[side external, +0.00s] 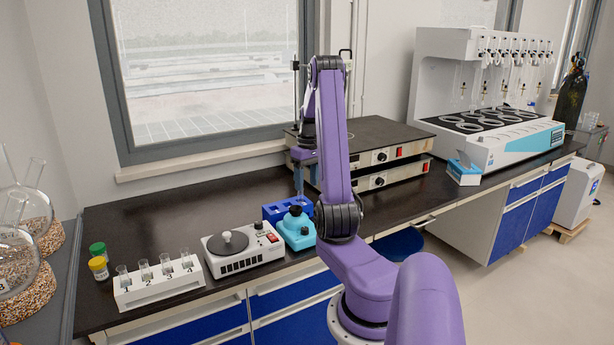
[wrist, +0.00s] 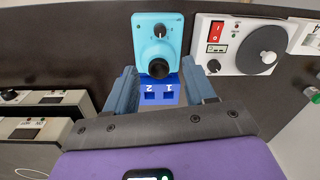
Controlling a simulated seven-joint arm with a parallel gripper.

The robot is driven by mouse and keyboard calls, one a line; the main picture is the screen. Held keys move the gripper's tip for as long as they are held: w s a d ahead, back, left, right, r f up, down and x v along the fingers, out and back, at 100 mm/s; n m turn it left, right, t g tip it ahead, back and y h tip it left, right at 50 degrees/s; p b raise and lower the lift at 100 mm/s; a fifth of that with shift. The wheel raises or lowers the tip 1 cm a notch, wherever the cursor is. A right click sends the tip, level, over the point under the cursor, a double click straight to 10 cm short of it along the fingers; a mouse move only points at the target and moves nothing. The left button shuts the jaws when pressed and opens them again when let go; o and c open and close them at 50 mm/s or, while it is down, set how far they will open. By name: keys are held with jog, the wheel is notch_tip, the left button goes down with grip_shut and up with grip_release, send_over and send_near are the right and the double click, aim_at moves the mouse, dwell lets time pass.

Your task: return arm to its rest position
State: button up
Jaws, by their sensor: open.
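My purple arm stands bent over the black bench in the side view. My gripper (side external: 299,178) points down above the blue two-slot rack (side external: 272,212), partly hidden by my arm. In the wrist view my gripper (wrist: 160,68) has its fingers spread apart, with nothing held between them. Beyond and between them show the blue rack (wrist: 160,92), with slots marked 1 and 2, and the turquoise mixer (wrist: 158,28) with its black cup. Both slots look empty. The mixer (side external: 297,238) stands in front of the rack in the side view.
A white device with a round black top (side external: 243,252) and a white tube rack (side external: 158,284) stand to the left. Stacked hotplates (side external: 375,140) stand close behind my arm. A white distiller (side external: 500,142) stands at the far right. The bench's back left is clear.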

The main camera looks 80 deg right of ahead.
jog(key=shift+r, duration=0.7)
jog(key=w+a+r+n, duration=0.1)
jog(key=w+a+n, duration=0.2)
jog(key=w+a, duration=0.5)
jog(key=w+a+r+n, duration=0.1)
jog(key=w+a+n, duration=0.25)
jog(key=a, duration=0.75)
jog(key=a+n, duration=0.4)
jog(key=a, duration=1.1)
jog(key=s+a+n, duration=0.4)
jog(key=s+a, duration=0.2)
jog(key=s, duration=0.3)
jog(key=s+a+n, duration=0.5)
jog(key=s+a, duration=0.2)
jog(key=s, duration=0.3)
jog(key=shift+a+f, duration=0.15)
jog(key=shift+a, duration=0.1)
